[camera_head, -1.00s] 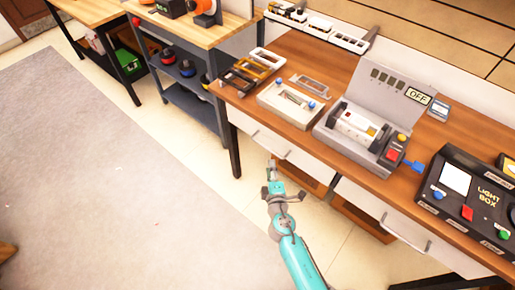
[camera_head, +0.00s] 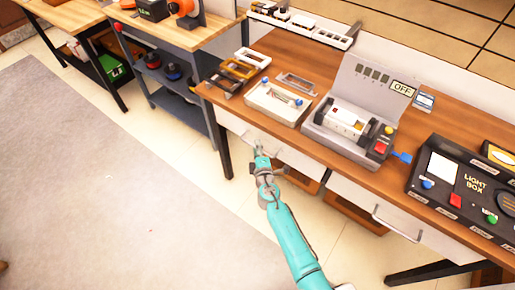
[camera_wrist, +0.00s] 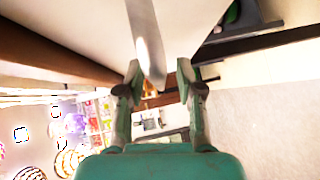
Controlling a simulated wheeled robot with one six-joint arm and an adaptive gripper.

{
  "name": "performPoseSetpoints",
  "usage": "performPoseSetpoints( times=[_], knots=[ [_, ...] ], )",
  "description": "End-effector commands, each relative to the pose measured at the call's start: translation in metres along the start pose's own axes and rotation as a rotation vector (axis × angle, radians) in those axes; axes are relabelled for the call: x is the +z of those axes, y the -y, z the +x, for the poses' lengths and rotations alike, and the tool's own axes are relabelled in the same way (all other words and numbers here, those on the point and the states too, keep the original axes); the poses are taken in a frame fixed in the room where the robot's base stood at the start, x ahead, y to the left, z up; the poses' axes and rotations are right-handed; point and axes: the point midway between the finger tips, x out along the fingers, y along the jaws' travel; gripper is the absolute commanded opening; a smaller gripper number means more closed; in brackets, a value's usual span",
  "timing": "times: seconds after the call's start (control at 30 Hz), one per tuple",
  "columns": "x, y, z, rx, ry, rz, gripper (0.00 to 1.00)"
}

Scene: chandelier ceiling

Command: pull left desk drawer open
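The left desk drawer (camera_head: 296,160) has a white front under the wooden desk top and looks closed. Its metal handle (camera_wrist: 148,42) runs down between my fingers in the wrist view. My gripper (camera_head: 257,150) is at the handle in the head view and hides part of it. In the wrist view my gripper (camera_wrist: 160,76) is open, with the two fingertips apart on either side of the handle bar. I cannot tell whether either finger touches the bar. The drawer's white face (camera_wrist: 75,28) fills the upper left of the wrist view.
A right drawer (camera_head: 360,203) with its own handle is beside the left one. The wooden desk top (camera_head: 290,50) holds several devices, including a light box (camera_head: 465,180). A grey workbench (camera_head: 185,90) stands to the left. Floor and carpet (camera_head: 90,190) are clear.

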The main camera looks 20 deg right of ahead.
Motion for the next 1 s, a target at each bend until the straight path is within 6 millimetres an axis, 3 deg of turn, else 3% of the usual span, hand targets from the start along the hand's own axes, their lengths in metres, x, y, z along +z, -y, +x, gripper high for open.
performPoseSetpoints(
  times=[0.13,0.3,0.73,1.0],
  knots=[
    [0.0,0.0,0.0,0.0,0.0,0.0,0.36],
    [0.0,0.0,0.0,0.0,0.0,0.0,0.0],
    [-0.005,0.001,-0.005,0.0,-0.001,-0.001,0.0],
    [-0.036,0.012,-0.036,-0.002,-0.006,-0.002,0.0]
  ],
)
